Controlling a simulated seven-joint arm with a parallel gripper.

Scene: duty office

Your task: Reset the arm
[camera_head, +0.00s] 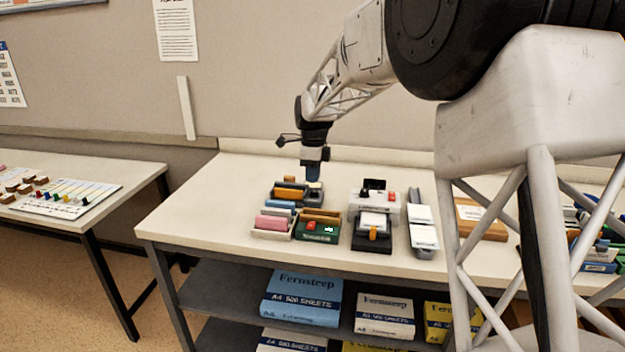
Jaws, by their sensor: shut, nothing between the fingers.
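My gripper (313,176) is at the end of my arm, pointing down over the back of the small trays on the white table (185,213). Its fingers are shut and I see nothing held between them. Just below it is a dark grey tray (314,196) with an orange block (289,193) beside it. I cannot tell whether the fingertips touch the tray.
A tray with pink blocks (271,222) and a green box (317,230) stand in front. A white and black device (374,220) and a paper holder (422,230) stand to the right. Paper packs (301,297) fill the shelf below. Bare table lies at left.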

